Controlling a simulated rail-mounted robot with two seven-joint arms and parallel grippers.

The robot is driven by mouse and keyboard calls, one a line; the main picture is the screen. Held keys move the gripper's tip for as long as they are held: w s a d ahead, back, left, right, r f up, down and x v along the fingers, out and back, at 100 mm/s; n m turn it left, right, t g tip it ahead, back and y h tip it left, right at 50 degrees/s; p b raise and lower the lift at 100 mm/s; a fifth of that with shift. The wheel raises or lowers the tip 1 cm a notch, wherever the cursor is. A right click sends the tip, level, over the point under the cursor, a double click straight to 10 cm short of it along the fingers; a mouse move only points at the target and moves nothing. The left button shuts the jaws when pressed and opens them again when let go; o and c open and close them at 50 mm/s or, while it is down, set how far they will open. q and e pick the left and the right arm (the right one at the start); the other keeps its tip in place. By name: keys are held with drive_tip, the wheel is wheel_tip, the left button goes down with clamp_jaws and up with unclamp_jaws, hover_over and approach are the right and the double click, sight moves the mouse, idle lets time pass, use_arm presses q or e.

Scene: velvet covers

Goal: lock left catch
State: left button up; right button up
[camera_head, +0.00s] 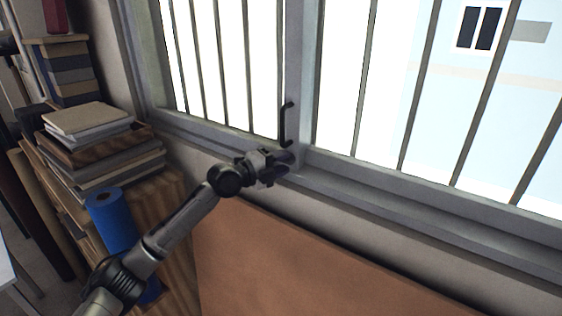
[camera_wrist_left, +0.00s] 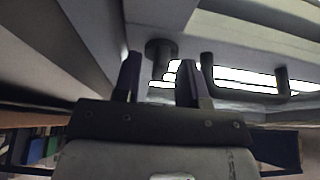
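A dark round fitting with a short stem (camera_wrist_left: 162,58), which looks like the left catch, sits on the grey window frame in the left wrist view. My left gripper (camera_wrist_left: 160,80) is open; its two dark fingers stand apart, with the fitting showing in the gap between their tips. I cannot tell whether they touch it. In the head view my left gripper (camera_head: 283,161) is at the bottom of the middle window post and hides the fitting. My right gripper is not in view.
A black pull handle (camera_head: 286,125) stands on the post just above the gripper. Vertical bars (camera_head: 362,80) cross the panes. A brown board (camera_head: 290,260) lies below the sill. Stacked books (camera_head: 90,140) and a blue roll (camera_head: 108,218) are at the left.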

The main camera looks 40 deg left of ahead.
use_arm(q)
clamp_jaws()
idle(0.3)
